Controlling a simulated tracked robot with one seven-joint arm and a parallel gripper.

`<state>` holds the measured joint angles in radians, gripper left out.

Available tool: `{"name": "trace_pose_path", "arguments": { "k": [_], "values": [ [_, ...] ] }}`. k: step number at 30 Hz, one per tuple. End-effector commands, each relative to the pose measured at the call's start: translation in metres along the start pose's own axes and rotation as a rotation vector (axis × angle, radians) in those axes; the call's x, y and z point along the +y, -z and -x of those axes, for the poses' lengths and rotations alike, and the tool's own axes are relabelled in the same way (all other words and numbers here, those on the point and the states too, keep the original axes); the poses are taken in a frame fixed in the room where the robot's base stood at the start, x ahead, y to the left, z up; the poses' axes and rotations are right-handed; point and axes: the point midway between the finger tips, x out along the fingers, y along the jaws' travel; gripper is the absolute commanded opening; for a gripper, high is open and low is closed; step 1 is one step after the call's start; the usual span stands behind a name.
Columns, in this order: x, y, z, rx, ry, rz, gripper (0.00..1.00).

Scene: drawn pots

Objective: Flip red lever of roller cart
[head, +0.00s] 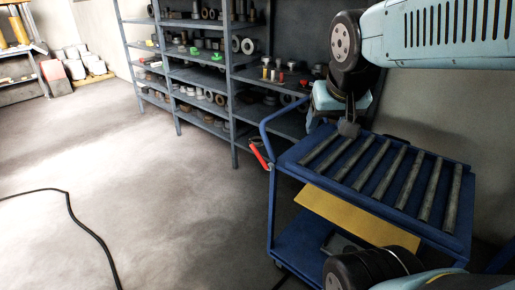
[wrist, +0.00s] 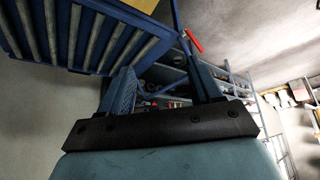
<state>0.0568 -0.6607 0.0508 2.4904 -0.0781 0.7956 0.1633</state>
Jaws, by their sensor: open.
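The blue roller cart (head: 283,215) stands at the right in the head view, with several grey rollers on its top. Its red lever (head: 259,156) sticks out at the cart's left side, below the blue handle (head: 268,122). The red lever also shows in the wrist view (wrist: 193,41), at the upper middle, beyond my fingertips. My gripper (head: 349,128) is above the far end of the roller top in the head view, apart from the lever. In the wrist view my gripper (wrist: 165,85) has its two fingers spread, with nothing between them.
Metal shelves (head: 235,95) with many small parts stand behind the cart. A yellow panel (head: 357,215) sits under the rollers. A black cable (head: 80,222) lies on the floor at the left.

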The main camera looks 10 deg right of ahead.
Motion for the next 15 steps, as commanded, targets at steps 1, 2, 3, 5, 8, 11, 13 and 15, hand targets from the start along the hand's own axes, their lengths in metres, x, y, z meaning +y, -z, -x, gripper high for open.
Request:
{"name": "trace_pose_path", "arguments": {
  "k": [1,2,3,5,8,11,13,15],
  "values": [
    [0.001,0.009,-0.010,0.005,-0.024,-0.028,0.59],
    [0.002,0.014,-0.015,0.010,-0.036,-0.047,0.56],
    [0.003,0.020,-0.022,0.020,-0.052,-0.069,0.52],
    [0.003,0.030,-0.032,0.035,-0.071,-0.104,0.46],
    [0.004,0.046,-0.050,0.060,-0.094,-0.157,0.37],
    [0.004,0.061,-0.069,0.084,-0.108,-0.209,0.27],
    [0.003,0.070,-0.082,0.099,-0.110,-0.244,0.21],
    [0.002,0.079,-0.096,0.115,-0.107,-0.278,0.14]
  ]
}}
